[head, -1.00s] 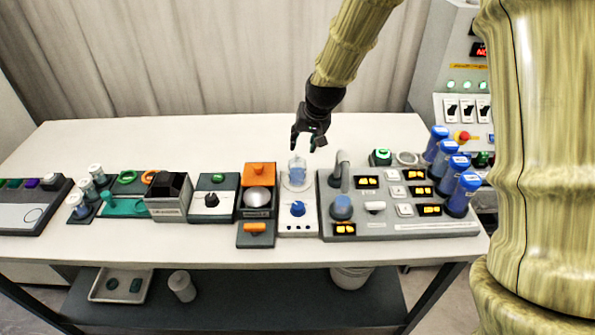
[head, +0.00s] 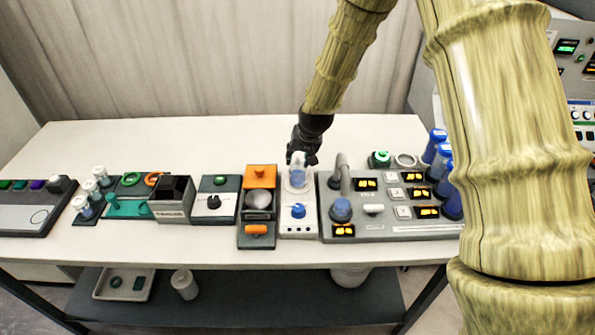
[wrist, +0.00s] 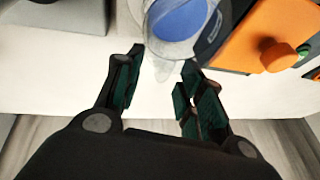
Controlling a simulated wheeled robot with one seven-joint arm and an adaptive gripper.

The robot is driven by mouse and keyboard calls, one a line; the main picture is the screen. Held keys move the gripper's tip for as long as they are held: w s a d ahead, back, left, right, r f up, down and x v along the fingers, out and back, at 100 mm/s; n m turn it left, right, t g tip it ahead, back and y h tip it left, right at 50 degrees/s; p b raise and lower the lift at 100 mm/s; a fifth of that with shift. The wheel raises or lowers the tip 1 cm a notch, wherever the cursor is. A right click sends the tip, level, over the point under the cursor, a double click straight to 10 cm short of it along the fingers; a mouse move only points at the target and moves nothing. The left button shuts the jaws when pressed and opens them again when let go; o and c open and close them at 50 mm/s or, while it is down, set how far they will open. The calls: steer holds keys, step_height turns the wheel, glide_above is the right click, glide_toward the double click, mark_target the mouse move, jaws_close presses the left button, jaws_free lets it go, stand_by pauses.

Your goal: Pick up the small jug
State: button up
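The small jug (head: 297,177) is clear with blue contents. It stands on the white plate of a stirrer-like unit (head: 299,224) with a blue knob. In the wrist view the jug (wrist: 181,20) is at the top centre, its blue inside seen from above. A clear part of it, perhaps handle or spout, points down between my fingertips. My gripper (wrist: 163,62) is open, one finger on each side of that part; I cannot tell whether either touches. In the head view my gripper (head: 303,153) is right behind the jug, overlapping its upper edge.
An orange-lidded unit (head: 260,173) stands close to the left of the jug. A grey panel (head: 385,228) with a curved tap (head: 344,176) and lit displays is close on the right. Blue-capped bottles (head: 438,152) stand farther right. The table behind is clear.

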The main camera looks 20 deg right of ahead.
steer(key=shift+w+f, duration=0.25)
steer(key=shift+f, duration=0.3)
jaws_close()
